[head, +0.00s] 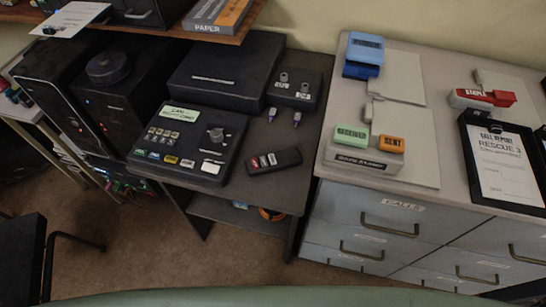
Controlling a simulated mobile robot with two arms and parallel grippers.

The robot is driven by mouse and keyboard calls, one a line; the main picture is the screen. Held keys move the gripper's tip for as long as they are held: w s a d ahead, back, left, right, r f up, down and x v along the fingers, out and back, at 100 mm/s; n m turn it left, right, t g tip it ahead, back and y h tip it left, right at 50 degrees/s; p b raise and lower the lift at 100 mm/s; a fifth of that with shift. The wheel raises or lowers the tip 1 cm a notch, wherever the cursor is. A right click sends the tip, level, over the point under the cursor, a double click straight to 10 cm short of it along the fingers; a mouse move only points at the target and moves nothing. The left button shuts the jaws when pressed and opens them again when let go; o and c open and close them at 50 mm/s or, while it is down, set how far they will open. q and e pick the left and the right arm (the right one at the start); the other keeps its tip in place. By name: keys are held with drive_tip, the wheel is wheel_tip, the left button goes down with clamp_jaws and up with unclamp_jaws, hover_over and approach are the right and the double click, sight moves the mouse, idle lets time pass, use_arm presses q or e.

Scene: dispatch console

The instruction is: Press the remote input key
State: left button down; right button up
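A small dark handheld-like unit (287,158) lies at the front right of the dark desk, with a few small red and pale keys at its left end. A larger dark console (196,172) sits to its left. It has a green display (182,114), rows of small keys, a round knob (215,133) and a line of coloured keys along its front edge. The key labels are too small to read, so I cannot tell which one is the remote input key. Neither of my grippers is in view.
A dark box (222,82) and a small unit with two keys (295,88) stand behind, with two purple-tipped plugs (284,116) nearby. A wooden shelf (170,31) overhangs the back left.

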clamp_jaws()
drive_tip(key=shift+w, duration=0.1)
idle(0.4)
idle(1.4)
